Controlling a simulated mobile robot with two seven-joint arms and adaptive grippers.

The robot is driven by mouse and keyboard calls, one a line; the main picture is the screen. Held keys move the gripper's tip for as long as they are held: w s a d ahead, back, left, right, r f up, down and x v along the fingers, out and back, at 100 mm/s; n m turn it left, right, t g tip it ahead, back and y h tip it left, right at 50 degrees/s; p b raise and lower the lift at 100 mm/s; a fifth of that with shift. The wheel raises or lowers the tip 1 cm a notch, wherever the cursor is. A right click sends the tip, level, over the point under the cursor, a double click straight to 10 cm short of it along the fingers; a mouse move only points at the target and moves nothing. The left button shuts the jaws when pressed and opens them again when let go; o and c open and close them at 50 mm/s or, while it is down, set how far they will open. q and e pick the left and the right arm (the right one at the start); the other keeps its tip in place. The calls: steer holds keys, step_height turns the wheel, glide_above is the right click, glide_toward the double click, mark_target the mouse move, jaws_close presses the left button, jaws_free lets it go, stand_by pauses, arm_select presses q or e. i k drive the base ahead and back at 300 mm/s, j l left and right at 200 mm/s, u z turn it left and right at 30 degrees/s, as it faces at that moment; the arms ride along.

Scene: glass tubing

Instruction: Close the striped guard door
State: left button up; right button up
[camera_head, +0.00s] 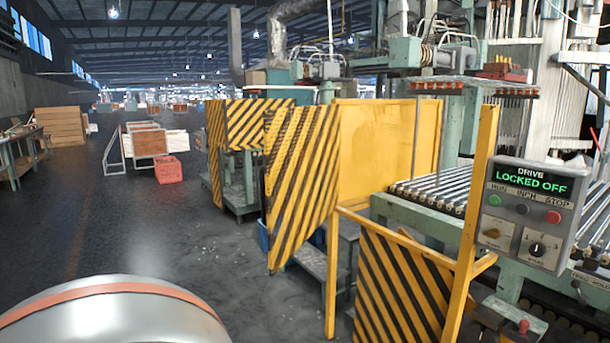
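A black-and-yellow striped guard door (300,185) stands at the middle of the head view, beside a plain yellow guard panel (378,145). It is set at an angle to that panel and looks swung open, its lower edge clear of the floor. I cannot make out its latch or handle. To its right is a lower striped panel (400,290) in a yellow frame with an upright post (473,220). Neither of my grippers is in view.
A grey control box (530,215) on the right reads "DRIVE LOCKED OFF". Behind the guards is a roller bed (435,192). A red crate (168,169) and a wooden crate (60,127) stand farther back. The dark floor (150,220) at left is largely clear.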

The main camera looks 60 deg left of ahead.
mark_target(301, 145)
steer(key=j+u, duration=0.1)
steer(key=j, duration=0.65)
steer(key=j+u, duration=0.1)
steer(key=j, duration=0.65)
steer(key=j+u, duration=0.1)
steer(key=j, duration=0.65)
steer(key=i+j, duration=0.15)
steer(key=j, duration=0.6)
steer(key=j+u, duration=0.15)
steer(key=j, duration=0.6)
steer(key=k+j+u, duration=0.2)
steer(key=j, duration=0.05)
